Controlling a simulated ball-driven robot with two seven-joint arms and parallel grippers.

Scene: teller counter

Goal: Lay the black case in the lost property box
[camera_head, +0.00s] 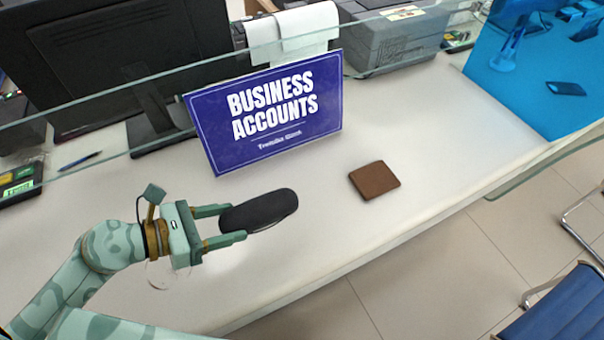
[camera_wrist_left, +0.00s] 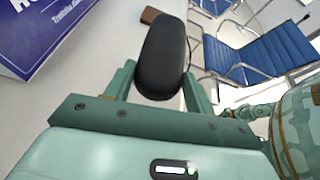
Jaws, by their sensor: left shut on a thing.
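The black case (camera_head: 268,209) is a dark, rounded, elongated case. My left gripper (camera_head: 238,222) is shut on one end of it, and the other end points right, over the pale counter. The left wrist view also shows the case (camera_wrist_left: 162,50) between the two green fingers. The gap between case and counter is hard to judge. No box labelled as lost property shows. A blue, partly see-through surface (camera_head: 500,75) at the top right has small items in or behind it; I cannot tell whether it is the box. My right gripper is not in view.
A purple "Business Accounts" sign (camera_head: 265,115) stands behind the case. A brown wallet-like square (camera_head: 375,180) lies to the right. A glass screen edge (camera_head: 400,62) runs along the counter, with a monitor (camera_head: 110,60) and printer (camera_head: 385,35) behind.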

